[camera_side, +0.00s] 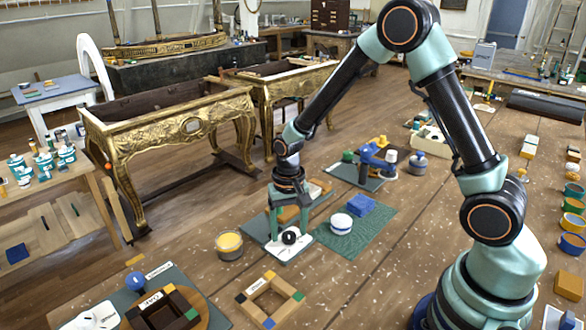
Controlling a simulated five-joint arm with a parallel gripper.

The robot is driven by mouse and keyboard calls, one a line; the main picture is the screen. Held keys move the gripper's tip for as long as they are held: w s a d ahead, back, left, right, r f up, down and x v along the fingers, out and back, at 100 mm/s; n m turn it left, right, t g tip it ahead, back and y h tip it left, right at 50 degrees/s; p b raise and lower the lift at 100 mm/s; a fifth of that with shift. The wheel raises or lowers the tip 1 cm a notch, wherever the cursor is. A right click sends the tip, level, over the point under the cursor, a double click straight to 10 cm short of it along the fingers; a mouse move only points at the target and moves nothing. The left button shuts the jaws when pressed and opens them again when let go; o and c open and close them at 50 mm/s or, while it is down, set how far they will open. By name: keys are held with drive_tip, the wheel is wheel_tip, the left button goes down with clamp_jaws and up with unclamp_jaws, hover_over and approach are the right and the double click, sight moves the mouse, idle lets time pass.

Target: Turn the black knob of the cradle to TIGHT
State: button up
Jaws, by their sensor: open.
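A black knob (290,237) sits on a white plate (296,250), which I take to be part of the cradle, on a grey-green mat near the middle of the table. My gripper (289,226) points straight down over it. Its two teal fingers are apart, one on each side just above the knob, and it is empty. I cannot tell whether the fingers touch the knob. The knob's pointer and any TIGHT mark are too small to read. Brown wooden parts (318,188) lie behind my gripper, partly hidden by it.
A yellow-topped tin (229,243) stands close to the left. A green mat (352,232) with a white round pot (341,223) and a blue block (361,205) lies close to the right. A wooden frame (269,299) with coloured corners lies in front.

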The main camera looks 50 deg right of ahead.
wheel_tip(320, 180, up, 12)
drive_tip(key=shift+f, duration=0.2)
idle(0.4)
wheel_tip(320, 180, up, 6)
drive_tip(key=n+t, duration=0.2)
hover_over(290, 235)
drive_tip(key=s, duration=0.3)
drive_tip(key=s+d+r+n+t, duration=0.1)
drive_tip(key=s+r+n+t, duration=0.2)
drive_tip(key=s, duration=0.4)
drive_tip(key=shift+s+d+r+n+t, duration=0.15)
drive_tip(key=shift+s+r+n+t, duration=0.2)
drive_tip(key=shift+r+n, duration=0.35)
